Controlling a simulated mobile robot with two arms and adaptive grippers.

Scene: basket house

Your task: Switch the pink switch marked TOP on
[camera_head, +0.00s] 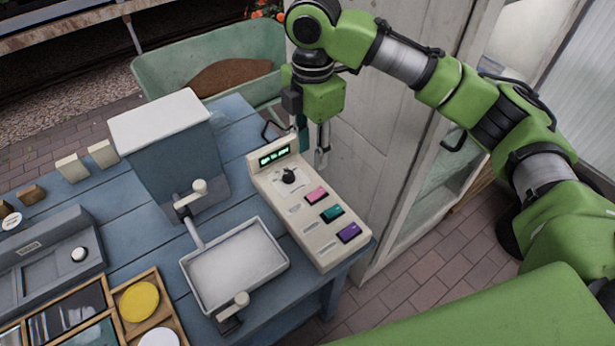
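A cream control box (305,228) stands on the blue table's right side, tilted toward me. It carries a row of three coloured switches: a pink switch (316,195) nearest the dial, a teal switch (332,213) in the middle and a purple switch (349,232) nearest the front. Any lettering on them is too small to read. My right gripper (298,146) points down beside the box's far end, beyond the display. Its fingers look spread apart with nothing held between them, and it is clear of the pink switch. My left gripper is not in view.
A black dial (289,176) and a lit display (275,156) sit at the box's far end. A white tray (235,264) with levers stands left of the box. A blue-grey block (172,150) rises behind it. A pale door (385,165) stands close on the right.

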